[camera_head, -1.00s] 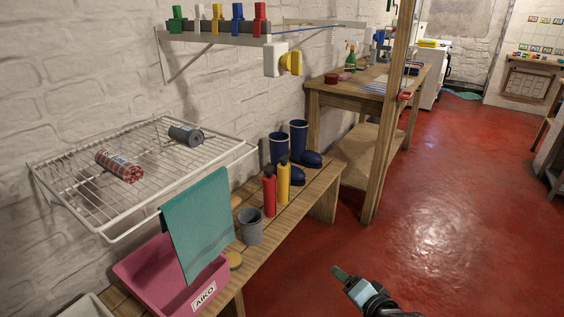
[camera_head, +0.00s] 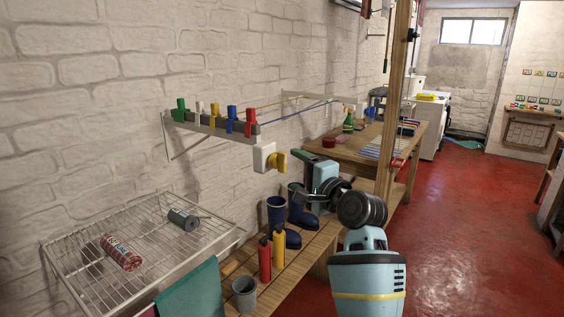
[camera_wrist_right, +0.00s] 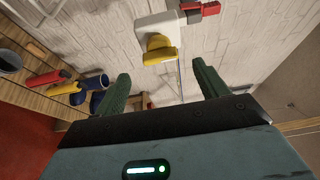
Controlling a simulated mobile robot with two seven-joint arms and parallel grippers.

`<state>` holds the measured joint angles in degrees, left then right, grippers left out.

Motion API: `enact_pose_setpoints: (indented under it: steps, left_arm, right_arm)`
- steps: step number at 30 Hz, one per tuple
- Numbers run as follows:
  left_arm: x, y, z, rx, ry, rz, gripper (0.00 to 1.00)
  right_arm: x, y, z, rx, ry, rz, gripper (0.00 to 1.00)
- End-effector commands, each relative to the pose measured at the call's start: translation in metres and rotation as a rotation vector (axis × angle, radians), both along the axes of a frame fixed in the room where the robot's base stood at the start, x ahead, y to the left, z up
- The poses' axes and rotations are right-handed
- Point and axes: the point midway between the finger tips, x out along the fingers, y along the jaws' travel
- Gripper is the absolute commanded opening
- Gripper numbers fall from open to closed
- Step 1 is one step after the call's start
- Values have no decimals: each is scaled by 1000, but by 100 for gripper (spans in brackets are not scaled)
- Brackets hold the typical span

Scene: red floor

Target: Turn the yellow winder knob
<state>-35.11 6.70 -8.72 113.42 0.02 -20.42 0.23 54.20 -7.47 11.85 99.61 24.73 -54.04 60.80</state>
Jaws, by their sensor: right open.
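The yellow winder knob (camera_head: 276,162) sticks out from a white wall box (camera_head: 262,157) below the rack end. In the right wrist view the knob (camera_wrist_right: 160,54) shows on its white box (camera_wrist_right: 153,28), just beyond the fingertips and roughly centred between them. My right gripper (camera_head: 293,173) is at the right of the knob, fingers toward it; its green fingers (camera_wrist_right: 161,75) are spread in the wrist view with nothing between them. A gap seems to separate fingertips and knob. My left gripper is out of view.
A wall rack (camera_head: 215,133) with coloured pegs and blue lines is beside the knob. Below are a wire shelf (camera_head: 150,235), blue boots (camera_head: 277,213), red and yellow bottles (camera_head: 265,259) and a bench (camera_head: 318,243). A wooden post (camera_head: 396,90) stands right of my arm.

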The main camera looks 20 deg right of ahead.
Motion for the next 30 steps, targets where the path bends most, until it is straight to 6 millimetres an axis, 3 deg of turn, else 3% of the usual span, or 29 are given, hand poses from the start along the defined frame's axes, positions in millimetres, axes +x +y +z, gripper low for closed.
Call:
enact_pose_setpoints:
  steps: [15, 30]
  left_arm:
    - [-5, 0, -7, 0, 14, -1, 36]
    - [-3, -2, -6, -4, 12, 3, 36]
  right_arm:
    - [59, 16, 0, -2, 0, 0, 73]
    - [70, 19, 1, -2, -1, -1, 73]
